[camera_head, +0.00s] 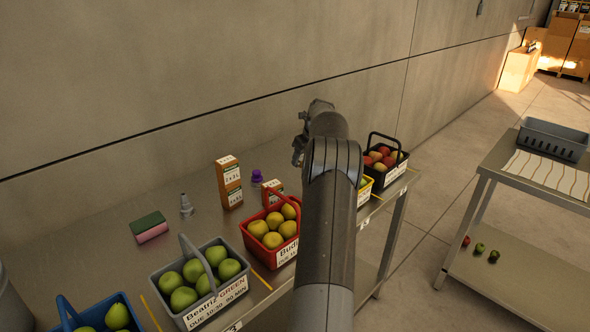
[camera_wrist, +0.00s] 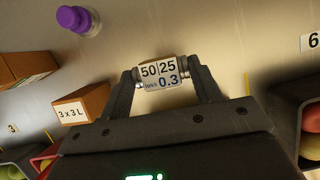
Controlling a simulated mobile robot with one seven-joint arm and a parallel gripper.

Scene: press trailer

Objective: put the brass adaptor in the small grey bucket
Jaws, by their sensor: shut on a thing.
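My gripper (camera_wrist: 161,80) is shut on a small metal piece (camera_wrist: 173,87) in the wrist view. A white label reading 50, 25 and 0.3 covers most of the piece, so its metal colour is hard to tell; it appears to be the brass adaptor. The gripper holds it over the steel table. In the head view my arm hides the held piece. A grey rounded container (camera_head: 12,305), perhaps the small grey bucket, is cut off at the lower left edge of the head view. Its inside is not visible.
Baskets of fruit line the table's front: blue (camera_head: 66,312), grey (camera_head: 204,309), red (camera_head: 284,252), yellow and black (camera_head: 403,158). Behind them are a sponge (camera_head: 149,228), grey fitting (camera_head: 186,205), tall carton (camera_head: 229,182) and purple-topped piece (camera_head: 257,176). A wall stands behind.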

